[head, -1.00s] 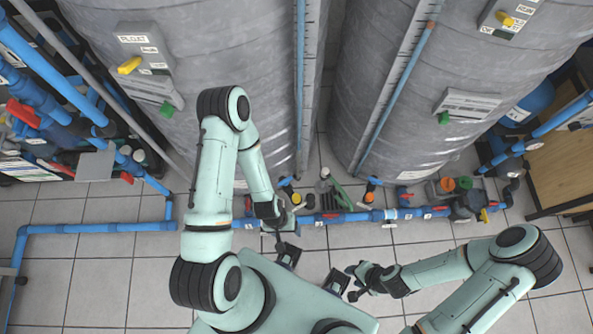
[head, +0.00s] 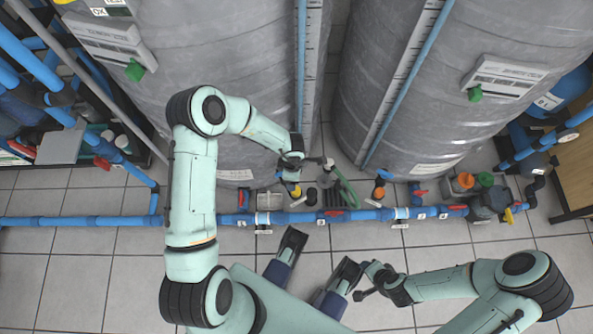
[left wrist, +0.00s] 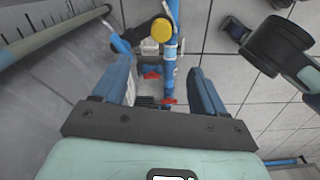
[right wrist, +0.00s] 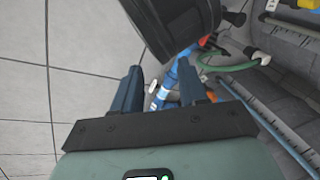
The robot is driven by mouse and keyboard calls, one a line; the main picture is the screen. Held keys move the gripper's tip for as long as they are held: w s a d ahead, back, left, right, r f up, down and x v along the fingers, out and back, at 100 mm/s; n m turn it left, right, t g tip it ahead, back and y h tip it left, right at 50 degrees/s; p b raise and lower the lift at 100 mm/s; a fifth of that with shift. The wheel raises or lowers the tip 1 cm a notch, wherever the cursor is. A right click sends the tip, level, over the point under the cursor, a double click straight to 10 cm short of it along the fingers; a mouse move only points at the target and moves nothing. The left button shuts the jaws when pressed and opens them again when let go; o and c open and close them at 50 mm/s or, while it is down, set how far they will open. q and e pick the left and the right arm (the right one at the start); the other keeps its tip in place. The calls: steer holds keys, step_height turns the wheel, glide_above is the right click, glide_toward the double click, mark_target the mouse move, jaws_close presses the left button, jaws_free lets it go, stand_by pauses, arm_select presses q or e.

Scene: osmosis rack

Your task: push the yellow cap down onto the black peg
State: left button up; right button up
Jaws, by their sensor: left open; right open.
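The round yellow cap (left wrist: 161,29) lies straight ahead of my left gripper in the left wrist view, close beside the blue pipe. A dark piece shows at the cap's edge; I cannot tell whether it is the black peg or how the cap sits on it. In the head view the cap (head: 295,191) shows just below my left gripper (head: 291,177), partly covered by it. My left gripper (left wrist: 162,72) is open and empty, the cap beyond its fingertips. My right gripper (head: 362,280) is open and empty, low at the right, away from the cap.
A blue pipe (head: 120,221) with red-handled valves runs across the floor. A short black cylinder (head: 311,196) and a green hose (head: 345,190) stand to the cap's right. Large grey tanks (head: 400,90) rise behind. Tiled floor (head: 90,270) is clear in front.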

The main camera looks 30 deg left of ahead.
arm_select(q)
step_height(320, 180, down, 6)
steer(key=shift+r+b, duration=0.2)
steer(key=shift+b, duration=1)
step_height(320, 180, down, 2)
steer(key=shift+f+b, duration=0.25)
steer(key=shift+b, duration=0.2)
arm_select(e)
steer(key=shift+t+h, duration=0.3)
steer(key=shift+t, duration=0.2)
steer(key=w+d+f, duration=0.1)
steer(key=f, duration=0.1)
steer(key=w+d+f, duration=0.1)
steer(key=w+f, duration=0.1)
steer(key=shift+w+d, duration=0.1)
steer(key=shift+d, duration=0.1)
arm_select(q)
steer(key=f+b, duration=0.1)
steer(key=f, duration=0.2)
steer(key=d+f+b, duration=0.1)
steer(key=f, duration=0.1)
steer(key=shift+w+f+b, duration=0.15)
steer(key=shift+b, duration=0.2)
arm_select(e)
steer(key=s+f+g, duration=0.1)
steer(key=s+f, duration=0.3)
steer(key=s, duration=0.1)
steer(key=shift+d+f+m+g, duration=0.2)
steer(key=shift+d+m+g, duration=0.15)
steer(key=shift+m+g, duration=0.05)
